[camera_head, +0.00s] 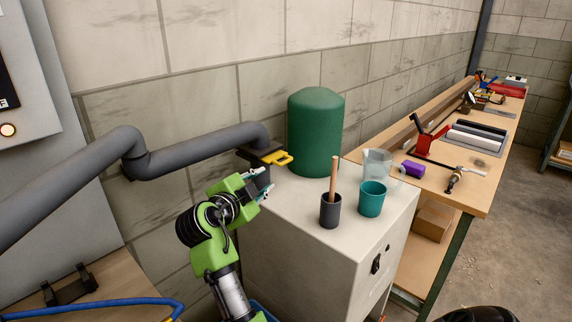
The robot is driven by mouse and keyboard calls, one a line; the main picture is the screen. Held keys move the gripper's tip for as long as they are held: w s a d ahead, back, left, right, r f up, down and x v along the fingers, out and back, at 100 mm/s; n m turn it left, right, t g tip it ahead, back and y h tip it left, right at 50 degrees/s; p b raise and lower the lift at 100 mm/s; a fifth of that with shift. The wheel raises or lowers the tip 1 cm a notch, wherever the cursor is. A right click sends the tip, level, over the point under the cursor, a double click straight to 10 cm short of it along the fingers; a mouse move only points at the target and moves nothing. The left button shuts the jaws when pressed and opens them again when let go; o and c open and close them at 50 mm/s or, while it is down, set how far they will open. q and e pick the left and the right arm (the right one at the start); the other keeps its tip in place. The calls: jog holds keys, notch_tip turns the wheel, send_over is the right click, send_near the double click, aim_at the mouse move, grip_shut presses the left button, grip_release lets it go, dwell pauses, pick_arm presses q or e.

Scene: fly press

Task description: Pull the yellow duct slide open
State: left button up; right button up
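The yellow duct slide (277,157) sits in a dark fitting at the right end of the grey duct (190,152), its handle pointing right over the white cabinet. My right gripper (260,183) is green with pale teal fingertips. It shows just below and left of the slide, with a gap in the picture between them. Its fingertips look apart, with nothing seen between them. How far the gripper is from the slide in depth is hard to tell. My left gripper is not in view.
A dark cup with a wooden stick (330,210) and a teal cup (371,199) stand on the white cabinet (290,222). A wooden workbench (455,200) with tools runs back at the right. A block wall is behind.

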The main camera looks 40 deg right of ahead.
aim_at(286, 162)
jog(key=shift+m, duration=0.7)
jog(key=p+x, duration=0.1)
jog(key=x, duration=0.3)
jog(key=r+p+x, duration=0.1)
jog(key=x, duration=0.3)
jog(key=s+d+r+p+x, duration=0.1)
jog(key=x, duration=0.3)
jog(key=shift+d+p, duration=0.15)
jog(key=shift+p, duration=0.15)
jog(key=shift+w+d+f, duration=0.15)
jog(key=shift+w+d, duration=0.1)
jog(key=shift+d, duration=0.3)
grip_shut()
